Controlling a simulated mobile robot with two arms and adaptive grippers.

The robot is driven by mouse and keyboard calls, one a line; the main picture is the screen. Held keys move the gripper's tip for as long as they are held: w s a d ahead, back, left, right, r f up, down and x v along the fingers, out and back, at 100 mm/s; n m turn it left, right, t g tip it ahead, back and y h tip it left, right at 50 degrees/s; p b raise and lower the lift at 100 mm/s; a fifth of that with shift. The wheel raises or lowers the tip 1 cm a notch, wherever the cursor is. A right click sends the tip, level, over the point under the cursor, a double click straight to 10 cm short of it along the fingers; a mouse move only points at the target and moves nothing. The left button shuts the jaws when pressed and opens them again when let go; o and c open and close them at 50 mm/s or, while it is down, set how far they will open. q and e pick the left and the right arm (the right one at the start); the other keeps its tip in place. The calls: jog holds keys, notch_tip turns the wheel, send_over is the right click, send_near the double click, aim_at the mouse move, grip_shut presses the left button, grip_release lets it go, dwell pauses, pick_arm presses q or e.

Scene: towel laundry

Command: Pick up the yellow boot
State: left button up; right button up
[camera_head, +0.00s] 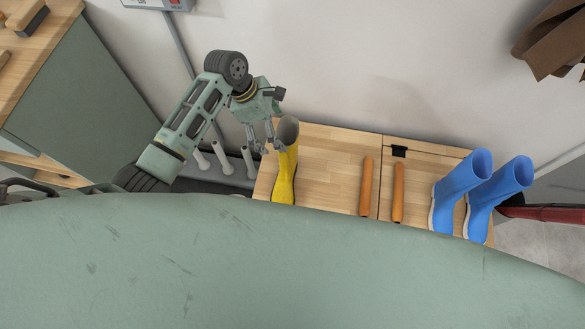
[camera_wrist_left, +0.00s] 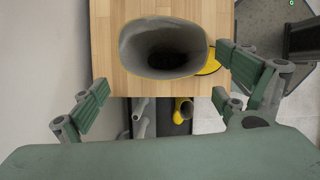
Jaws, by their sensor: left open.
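A yellow boot (camera_head: 286,170) stands upright at the left end of a wooden bench top in the head view. Its grey open top shows from above in the left wrist view, where the yellow boot (camera_wrist_left: 212,62) shows only a little yellow at its toe. My left gripper (camera_head: 268,148) is at the boot's upper left side in the head view. In the left wrist view my left gripper (camera_wrist_left: 160,95) is open, with its fingers spread to either side of the boot's shaft, apart from it. My right gripper is not in view.
The wooden bench (camera_head: 325,160) carries two orange handles (camera_head: 366,186) and a pair of blue boots (camera_head: 460,188) at the right. A grey rack with pegs (camera_head: 222,158) stands left of the bench. Another yellow item (camera_wrist_left: 183,108) lies below in the left wrist view. A wall rises behind.

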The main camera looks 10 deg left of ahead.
pick_arm(q)
jog(key=x, duration=0.7)
jog(key=shift+s+d+f+b, duration=0.2)
jog(key=shift+s+f+b, duration=0.05)
jog(key=shift+s+b, duration=0.1)
jog(key=shift+c, duration=0.2)
jog(key=shift+s, duration=0.15)
jog(key=c, duration=2)
